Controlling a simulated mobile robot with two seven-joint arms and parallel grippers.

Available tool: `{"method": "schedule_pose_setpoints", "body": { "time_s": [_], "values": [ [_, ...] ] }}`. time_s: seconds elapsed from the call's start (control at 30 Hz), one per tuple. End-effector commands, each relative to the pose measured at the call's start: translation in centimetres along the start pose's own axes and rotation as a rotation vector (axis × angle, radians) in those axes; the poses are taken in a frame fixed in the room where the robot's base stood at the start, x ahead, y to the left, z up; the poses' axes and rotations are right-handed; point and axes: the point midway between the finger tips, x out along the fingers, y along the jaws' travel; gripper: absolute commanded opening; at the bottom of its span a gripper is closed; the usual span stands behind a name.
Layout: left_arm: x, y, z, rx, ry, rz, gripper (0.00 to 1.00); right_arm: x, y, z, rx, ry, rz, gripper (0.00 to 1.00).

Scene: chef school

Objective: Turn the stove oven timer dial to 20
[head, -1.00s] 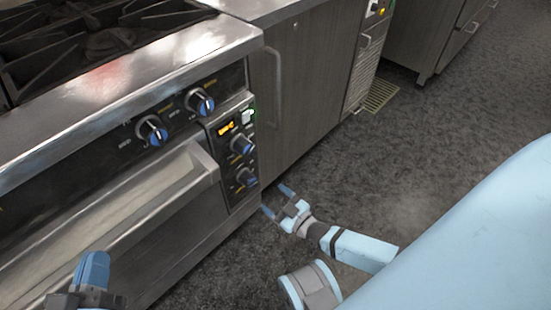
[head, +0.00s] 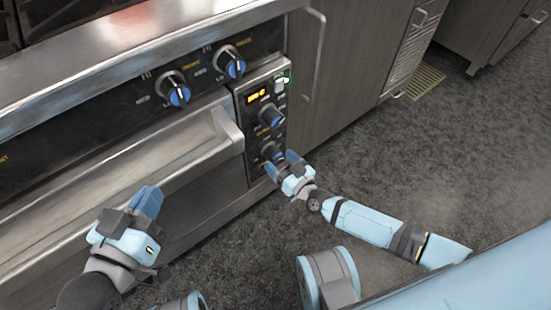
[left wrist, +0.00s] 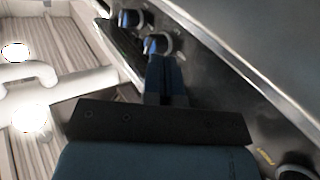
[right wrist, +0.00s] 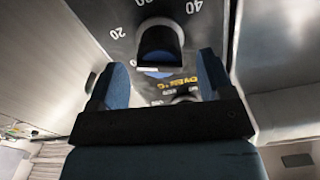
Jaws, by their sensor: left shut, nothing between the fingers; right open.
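The control panel (head: 262,130) at the stove's right end has two dark, blue-marked knobs. The lower knob (head: 271,151) has my right gripper (head: 284,164) close in front of it, fingers open. In the right wrist view a dark dial (right wrist: 160,38) with white marks 20 and 40 sits just ahead of and between the open fingertips (right wrist: 160,75); I see no clear grip on it. Its pointer setting cannot be read. My left gripper (head: 148,200) is shut and empty in front of the oven door.
Two larger blue-faced knobs (head: 174,90) (head: 230,63) sit on the front panel. The oven handle (head: 130,175) juts out left of the control panel. Open floor (head: 400,170) lies right.

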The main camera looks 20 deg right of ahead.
Motion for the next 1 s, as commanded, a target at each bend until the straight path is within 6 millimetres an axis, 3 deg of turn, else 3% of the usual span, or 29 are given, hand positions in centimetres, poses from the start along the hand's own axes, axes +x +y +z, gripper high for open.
{"method": "schedule_pose_setpoints", "body": {
  "time_s": [0.2, 0.57, 0.8, 1.0],
  "values": [
    [0.3, -0.5, -0.1, 0.055, 0.029, -0.002, 0.0, 2.5, 0.0, 0.1, 0.001, 0.0, 0.0, 0.74],
    [0.3, -0.6, -0.3, 0.067, 0.036, -0.002, 0.0, 3.0, 0.0, 0.0, -0.001, 0.0, 0.0, 0.74],
    [0.3, -0.5, -0.3, 0.066, 0.036, -0.001, 0.0, 3.0, 0.0, 0.0, -0.001, 0.0, 0.0, 0.25],
    [0.2, -0.5, -0.5, 0.062, 0.035, 0.0, 0.0, 3.0, 0.0, -0.1, 0.047, 0.0, 0.001, 0.25]
  ]
}}
